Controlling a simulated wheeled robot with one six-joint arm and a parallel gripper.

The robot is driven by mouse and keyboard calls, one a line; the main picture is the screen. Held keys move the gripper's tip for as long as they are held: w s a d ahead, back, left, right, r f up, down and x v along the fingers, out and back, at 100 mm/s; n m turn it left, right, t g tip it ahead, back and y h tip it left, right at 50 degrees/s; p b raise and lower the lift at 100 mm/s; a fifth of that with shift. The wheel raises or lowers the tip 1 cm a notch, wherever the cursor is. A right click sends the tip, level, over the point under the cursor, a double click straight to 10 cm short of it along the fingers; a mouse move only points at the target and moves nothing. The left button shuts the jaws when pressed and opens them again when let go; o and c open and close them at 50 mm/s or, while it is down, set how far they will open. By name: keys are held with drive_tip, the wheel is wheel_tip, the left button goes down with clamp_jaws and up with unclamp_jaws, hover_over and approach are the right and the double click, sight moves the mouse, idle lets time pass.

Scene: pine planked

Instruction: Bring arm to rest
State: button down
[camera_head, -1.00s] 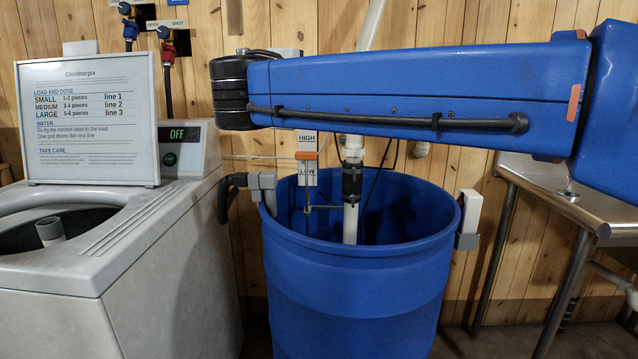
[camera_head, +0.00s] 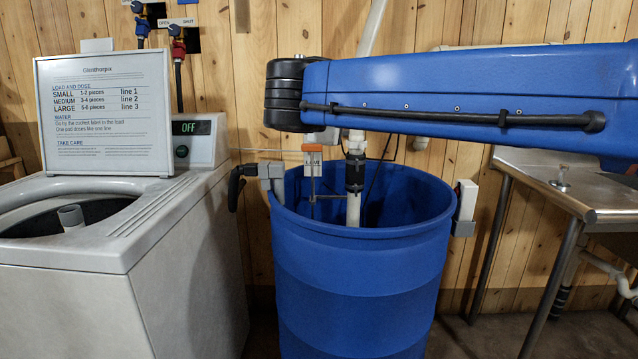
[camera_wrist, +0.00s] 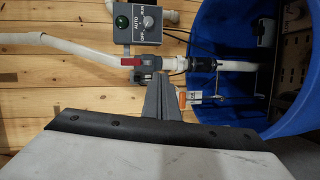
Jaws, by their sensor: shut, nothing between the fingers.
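My blue arm (camera_head: 450,90) stretches across the upper right of the head view, above the blue barrel, with a black joint at its left end. In the wrist view my gripper (camera_wrist: 159,82) shows as grey fingers, shut and empty. They point towards a pipe with a red-handled valve (camera_wrist: 134,61); I cannot tell whether they touch it.
The blue barrel (camera_head: 360,265) stands in the middle, with a white pipe inside. A white washer (camera_head: 170,270) with a sign board (camera_head: 105,115) is left; a metal bench (camera_head: 610,200) is right. A switch box (camera_wrist: 144,24) is on the wall.

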drive_tip(key=s+d+f+m+g, duration=0.3)
drive_tip(key=s+d+f, duration=0.2)
drive_tip(key=d+f, duration=0.45)
drive_tip(key=s+d+f+m+g, duration=0.2)
drive_tip(key=s+d+f+g, duration=0.3)
drive_tip(key=d+f, duration=0.45)
drive_tip(key=s+d+f+m+g+y, duration=0.1)
drive_tip(key=s+f+m, duration=0.3)
drive_tip(key=s+f, duration=0.5)
drive_tip(key=s+d+f+m+g+y, duration=0.1)
drive_tip(key=s+d+f+m+y, duration=0.2)
drive_tip(key=s+f, duration=0.7)
drive_tip(key=shift+s+f+m+y, duration=0.3)
drive_tip(key=shift+s+m+y, duration=0.2)
drive_tip(key=shift+s+y, duration=0.3)
